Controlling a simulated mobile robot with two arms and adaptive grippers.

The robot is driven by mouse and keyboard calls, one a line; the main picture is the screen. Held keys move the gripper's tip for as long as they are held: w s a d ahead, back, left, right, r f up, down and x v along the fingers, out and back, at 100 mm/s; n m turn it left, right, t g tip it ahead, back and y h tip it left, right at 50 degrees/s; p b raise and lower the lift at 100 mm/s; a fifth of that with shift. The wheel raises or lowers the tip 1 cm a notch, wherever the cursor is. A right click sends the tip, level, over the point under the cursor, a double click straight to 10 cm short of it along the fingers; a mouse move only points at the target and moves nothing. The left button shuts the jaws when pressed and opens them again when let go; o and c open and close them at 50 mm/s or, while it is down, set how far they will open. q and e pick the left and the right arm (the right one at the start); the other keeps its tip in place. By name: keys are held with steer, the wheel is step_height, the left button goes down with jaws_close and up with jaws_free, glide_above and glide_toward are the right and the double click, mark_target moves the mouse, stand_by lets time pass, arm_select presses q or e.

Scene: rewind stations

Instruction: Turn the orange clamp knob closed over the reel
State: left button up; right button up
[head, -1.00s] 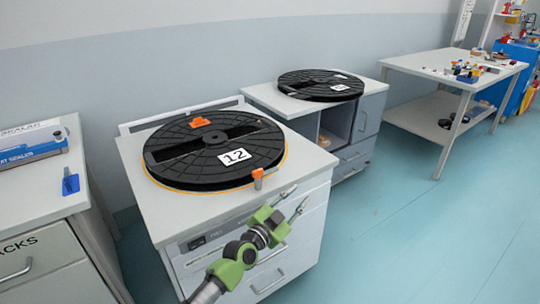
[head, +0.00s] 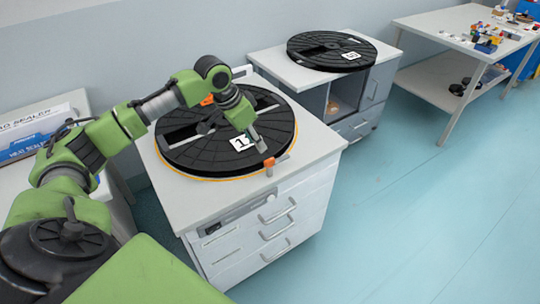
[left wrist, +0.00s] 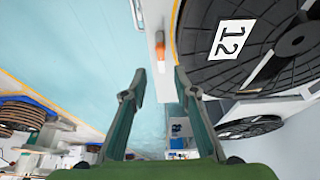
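The black reel (head: 183,150) marked 12 lies flat on the white cabinet top, partly hidden by my left arm. The orange clamp knob (head: 269,162) is at the reel's front right edge, on a small pale post. In the left wrist view the knob (left wrist: 160,49) shows beside the reel (left wrist: 205,72). My left gripper (head: 259,144) points down close to the knob. In the left wrist view the left gripper (left wrist: 159,76) has its fingers spread, with the knob in line with the gap, and no contact is clear. My right gripper is out of view.
Another orange piece (head: 207,100) shows at the reel's back, partly behind my arm. A second cabinet (head: 352,92) with a black reel (head: 330,50) stands behind to the right. A sealer box (head: 35,137) is at the left. The floor at right is clear.

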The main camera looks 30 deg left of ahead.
mark_target(268, 160)
arm_select(q)
steer(key=x, duration=1.1)
steer(key=shift+w, duration=0.15)
jaws_close()
